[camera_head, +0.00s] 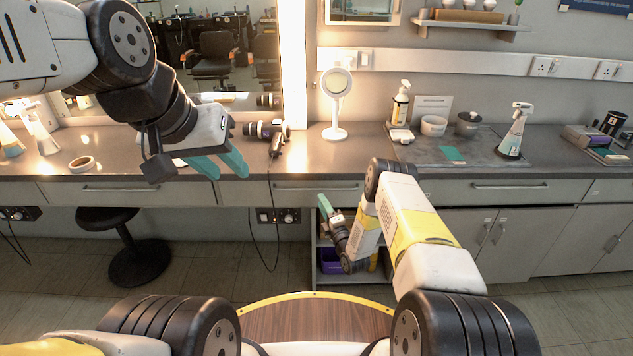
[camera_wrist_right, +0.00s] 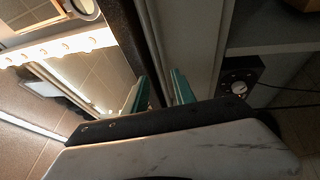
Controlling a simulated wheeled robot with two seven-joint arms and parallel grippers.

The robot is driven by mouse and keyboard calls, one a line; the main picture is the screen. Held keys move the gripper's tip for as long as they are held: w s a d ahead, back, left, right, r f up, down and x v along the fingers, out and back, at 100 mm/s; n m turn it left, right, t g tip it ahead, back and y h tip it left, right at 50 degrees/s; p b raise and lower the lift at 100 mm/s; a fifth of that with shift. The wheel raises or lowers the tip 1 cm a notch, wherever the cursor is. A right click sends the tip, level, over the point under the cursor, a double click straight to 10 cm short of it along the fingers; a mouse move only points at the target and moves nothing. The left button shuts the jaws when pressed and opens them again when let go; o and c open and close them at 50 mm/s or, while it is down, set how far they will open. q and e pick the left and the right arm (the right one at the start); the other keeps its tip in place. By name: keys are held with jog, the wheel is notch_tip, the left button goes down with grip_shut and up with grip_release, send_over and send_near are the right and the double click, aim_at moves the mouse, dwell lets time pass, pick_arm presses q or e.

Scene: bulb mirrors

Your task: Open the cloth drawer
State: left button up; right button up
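The counter has shut drawers: a left one (camera_head: 120,194), a middle one (camera_head: 345,195) with a bar handle (camera_head: 316,188), and a right one (camera_head: 540,192). Which of them holds cloth cannot be told. My right gripper (camera_head: 324,205) is in front of the counter, just below the middle drawer's front. In the right wrist view its teal fingers (camera_wrist_right: 158,92) stand apart with nothing gripped, facing the counter edge and a pale front panel. Contact with the handle cannot be seen. My left gripper (camera_head: 220,163) is over the counter's front edge at left, its fingers apart and empty.
A spray bottle (camera_head: 515,130) is further right. An open shelf with a purple bin (camera_head: 331,261) is under the middle drawer. A stool (camera_head: 135,255) stands at left.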

jog(key=x, duration=0.5)
jog(key=shift+w, duration=0.15)
grip_shut()
dwell(1.3)
